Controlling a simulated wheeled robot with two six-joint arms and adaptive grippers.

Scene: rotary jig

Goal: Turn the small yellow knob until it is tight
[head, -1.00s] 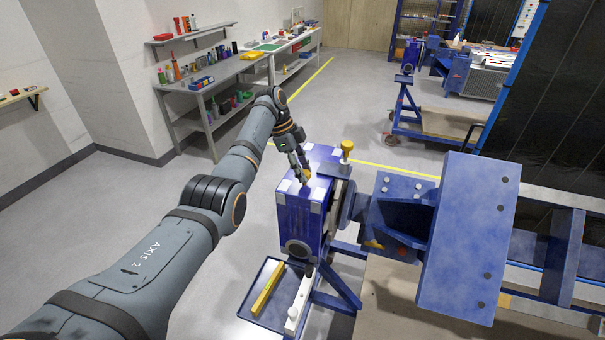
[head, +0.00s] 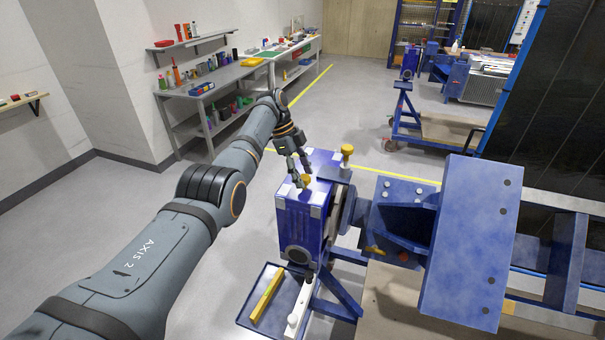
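The small yellow knob (head: 306,180) sits on top of the blue housing (head: 300,222) of the jig. My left gripper (head: 302,177) points down at it from above and behind. Its fingers are spread apart, with one fingertip left of the knob and another just behind it. Whether a finger touches the knob is too small to tell. A taller yellow knob (head: 347,152) stands on a stem at the housing's back right. My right gripper is not in view.
The blue jig plate (head: 468,240) fills the space right of the housing. A tray (head: 250,312) with a yellow bar (head: 267,294) and a white bar (head: 299,308) lies below in front. Shelves and a workbench (head: 215,85) stand back left. The floor left of the housing is clear.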

